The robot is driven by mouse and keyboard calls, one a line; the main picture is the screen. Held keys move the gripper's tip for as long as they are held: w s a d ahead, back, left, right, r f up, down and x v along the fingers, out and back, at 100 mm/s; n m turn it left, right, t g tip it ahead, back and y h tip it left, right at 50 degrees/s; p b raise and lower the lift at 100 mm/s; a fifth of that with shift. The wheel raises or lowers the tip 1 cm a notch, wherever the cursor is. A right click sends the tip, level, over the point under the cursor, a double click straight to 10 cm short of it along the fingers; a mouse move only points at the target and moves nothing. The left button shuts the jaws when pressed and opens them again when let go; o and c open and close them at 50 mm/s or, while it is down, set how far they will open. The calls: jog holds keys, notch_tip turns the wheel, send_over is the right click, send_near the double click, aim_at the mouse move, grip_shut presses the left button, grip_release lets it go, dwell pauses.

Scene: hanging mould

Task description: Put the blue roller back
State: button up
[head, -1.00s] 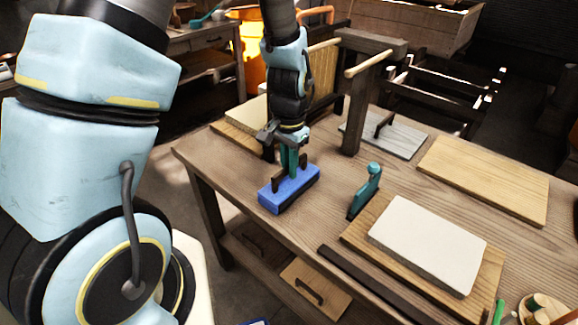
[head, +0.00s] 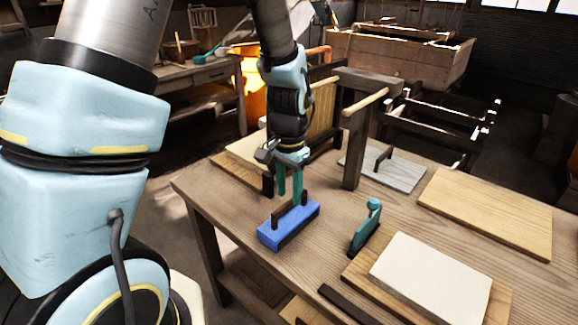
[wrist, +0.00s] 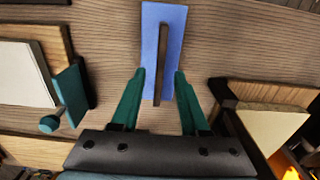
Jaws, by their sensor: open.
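The blue roller (head: 288,228) is a blue block with a dark upright handle along its top. It rests on the wooden table near its left front edge. In the wrist view the blue roller (wrist: 176,50) lies ahead of the fingertips, its dark handle lined up between them. My gripper (head: 290,196) is open, with green fingers, just above the roller and around the upper part of its handle or just over it; I cannot tell which. It also shows open and empty in the wrist view (wrist: 158,78).
A teal handled tool (head: 366,228) stands right of the roller. Beside it a white slab (head: 430,278) lies on a wooden board. A dark wooden post frame (head: 354,140) with pegs rises behind my gripper. A grey slab (head: 400,172) and a bare board (head: 490,210) lie farther back.

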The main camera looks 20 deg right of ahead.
notch_tip(320, 180, up, 8)
jog(key=shift+r+b, duration=0.2)
jog(key=shift+b, duration=0.2)
jog(key=w+a+n+t, duration=0.1)
jog(key=a+n, duration=1)
jog(key=a, duration=1.4)
jog(key=shift+a+f+t, duration=0.2)
jog(key=shift+f+t, duration=0.05)
jog(key=shift+t, duration=0.05)
